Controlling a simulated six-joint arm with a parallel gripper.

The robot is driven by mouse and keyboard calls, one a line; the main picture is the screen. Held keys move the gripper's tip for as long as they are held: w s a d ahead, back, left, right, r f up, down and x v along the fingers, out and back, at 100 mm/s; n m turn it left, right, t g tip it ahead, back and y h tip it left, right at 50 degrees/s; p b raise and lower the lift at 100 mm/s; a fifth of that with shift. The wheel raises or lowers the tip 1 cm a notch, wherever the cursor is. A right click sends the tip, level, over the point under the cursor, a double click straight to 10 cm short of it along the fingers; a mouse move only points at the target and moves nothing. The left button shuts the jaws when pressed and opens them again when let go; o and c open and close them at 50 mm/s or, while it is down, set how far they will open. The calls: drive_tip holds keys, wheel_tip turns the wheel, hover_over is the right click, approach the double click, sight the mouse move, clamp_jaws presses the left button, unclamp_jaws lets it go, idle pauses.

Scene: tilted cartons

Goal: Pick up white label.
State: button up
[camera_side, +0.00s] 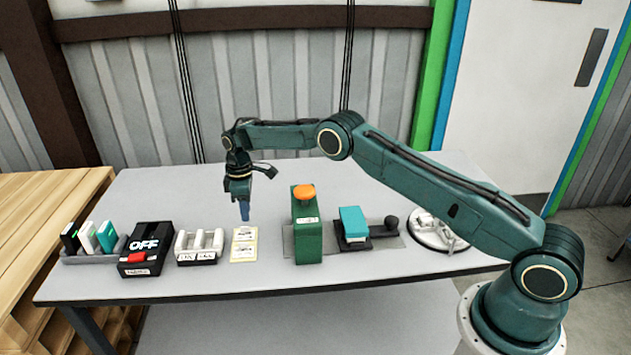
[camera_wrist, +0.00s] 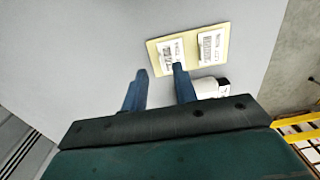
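Two white labels with dark print lie on a pale yellow backing on the table. In the side view the upper label (camera_side: 244,234) and lower label (camera_side: 243,251) sit left of the green post. In the wrist view one label (camera_wrist: 170,53) is just beyond the right fingertip and the other (camera_wrist: 211,46) is further right. My gripper (camera_side: 244,215) points down above and behind the labels, apart from them. In the wrist view its two blue fingers (camera_wrist: 159,70) are spread with nothing between them. The right finger slightly overlaps the backing's edge in that picture.
Left of the labels are a white slotted holder (camera_side: 199,259), a black OFF box (camera_side: 150,236) and a grey rack (camera_side: 80,259) of cartons. Right are a green post (camera_side: 308,242) with orange top, a teal block (camera_side: 353,222) and a round white plate (camera_side: 428,236). The table behind is clear.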

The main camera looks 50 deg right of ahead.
sight(245, 233)
drive_tip(key=shift+a+f, duration=0.1)
drive_tip(key=shift+f, duration=2.45)
clamp_jaws()
